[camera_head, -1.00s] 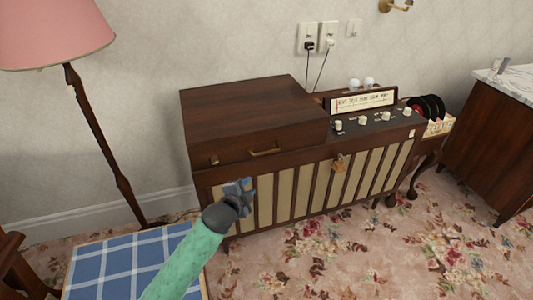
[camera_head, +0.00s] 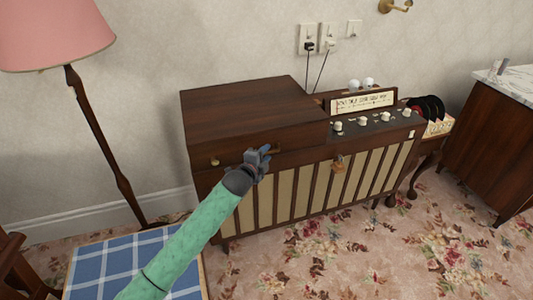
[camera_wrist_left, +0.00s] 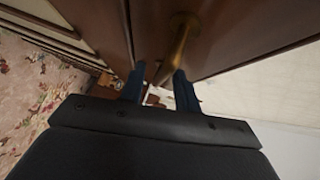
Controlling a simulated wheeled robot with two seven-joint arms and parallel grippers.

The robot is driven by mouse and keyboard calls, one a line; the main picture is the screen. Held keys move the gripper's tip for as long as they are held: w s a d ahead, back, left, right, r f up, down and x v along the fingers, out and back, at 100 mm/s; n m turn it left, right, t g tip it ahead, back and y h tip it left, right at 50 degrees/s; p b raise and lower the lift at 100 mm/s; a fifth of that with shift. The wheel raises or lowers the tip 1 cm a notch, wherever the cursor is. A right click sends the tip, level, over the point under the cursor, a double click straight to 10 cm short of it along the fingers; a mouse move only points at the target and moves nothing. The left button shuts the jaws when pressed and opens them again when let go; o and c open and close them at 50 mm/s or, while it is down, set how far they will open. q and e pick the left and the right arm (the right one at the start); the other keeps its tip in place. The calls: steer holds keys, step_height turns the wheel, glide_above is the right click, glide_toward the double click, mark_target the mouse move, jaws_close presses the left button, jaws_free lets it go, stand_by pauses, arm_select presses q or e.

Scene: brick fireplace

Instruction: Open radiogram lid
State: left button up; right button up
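The radiogram (camera_head: 303,180) is a dark wooden cabinet against the wall, with a slatted cream front. Its lid (camera_head: 250,112) on the left half lies flat and closed. A brass handle sits on the lid's front edge, mostly covered by my gripper in the head view; it shows in the left wrist view (camera_wrist_left: 178,45). My left gripper (camera_head: 263,158) is at this handle. In the wrist view its two blue fingers are apart, with the handle's brass bar between their tips, nearer the right finger. A firm grip is not visible. My right gripper is not in view.
The control panel (camera_head: 375,122) with white knobs is right of the lid. A pink lamp (camera_head: 55,35) and a blue checked seat (camera_head: 110,268) are at left. A record box (camera_head: 438,125) and marble-topped cabinet (camera_head: 490,130) stand at right. Floral carpet lies in front.

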arm_select(q)
steer(key=shift+w+d+f, duration=0.1)
steer(key=shift+w+d, duration=0.15)
steer(key=shift+w, duration=0.25)
jaws_close()
